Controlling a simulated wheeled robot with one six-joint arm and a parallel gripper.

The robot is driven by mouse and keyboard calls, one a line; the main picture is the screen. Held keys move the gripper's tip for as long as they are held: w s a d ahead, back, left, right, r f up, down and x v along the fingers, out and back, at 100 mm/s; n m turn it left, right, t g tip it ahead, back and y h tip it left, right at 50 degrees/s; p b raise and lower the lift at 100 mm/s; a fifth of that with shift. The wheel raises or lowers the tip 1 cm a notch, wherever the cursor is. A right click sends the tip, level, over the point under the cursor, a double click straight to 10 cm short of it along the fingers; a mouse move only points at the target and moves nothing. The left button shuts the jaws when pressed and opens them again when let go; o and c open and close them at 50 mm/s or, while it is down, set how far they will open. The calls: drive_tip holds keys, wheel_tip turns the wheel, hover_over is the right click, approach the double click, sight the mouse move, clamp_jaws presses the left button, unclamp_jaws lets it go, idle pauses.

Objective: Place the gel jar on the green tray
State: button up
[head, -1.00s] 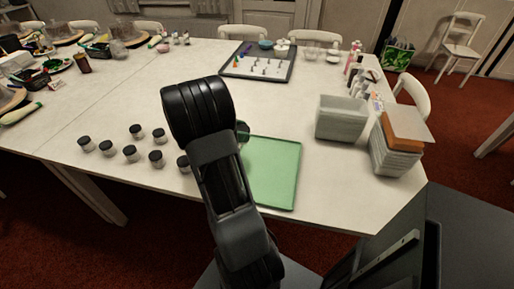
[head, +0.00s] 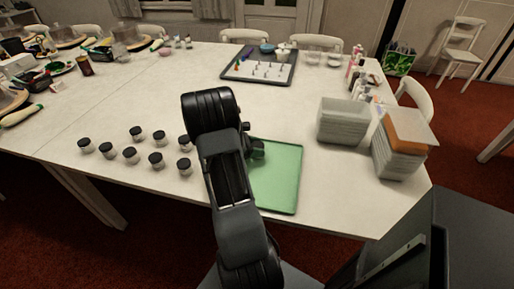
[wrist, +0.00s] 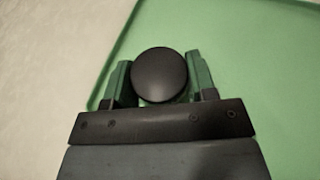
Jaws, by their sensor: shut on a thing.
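The green tray (head: 283,178) lies near the table's front edge, partly hidden behind my arm in the head view. In the wrist view the tray (wrist: 250,60) fills the middle and right. My gripper (wrist: 160,82) is shut on a jar with a round black lid (wrist: 160,74), seen from above between the two fingers. The held jar is over the tray's area close to one rim; its base is hidden, so I cannot tell whether it touches the tray. In the head view my gripper (head: 256,148) shows at the tray's back left part.
Several black-lidded jars (head: 131,154) stand in rows left of my arm. Grey bins (head: 342,121) and a stack with an orange top (head: 401,148) stand right of the tray. A framed board with small pieces (head: 259,69) lies at the back. The table's middle is clear.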

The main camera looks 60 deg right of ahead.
drive_tip(key=shift+f, duration=0.15)
drive_tip(key=o, duration=0.9)
drive_tip(key=shift+o, duration=0.2)
drive_tip(key=shift+w+r, duration=0.1)
drive_tip(key=shift+r, duration=0.25)
drive_tip(key=v, duration=1.2)
drive_tip(key=shift+a+p, duration=0.1)
drive_tip(key=shift+p, duration=0.2)
drive_tip(key=s+a+r+m+t+y, duration=0.1)
drive_tip(key=a+r+m+t+y, duration=0.1)
drive_tip(key=a, duration=0.8)
drive_tip(key=s+a+r+m+t+y, duration=0.2)
drive_tip(key=a+m+t+y, duration=0.2)
drive_tip(key=a, duration=0.6)
drive_tip(key=s+a+r+m+t+y, duration=0.2)
drive_tip(key=a+t+y, duration=0.1)
drive_tip(key=a+t, duration=0.4)
drive_tip(key=a, duration=0.3)
drive_tip(key=shift+s+a+m, duration=0.2)
drive_tip(key=shift+a+m, duration=0.1)
drive_tip(key=shift+m, duration=0.1)
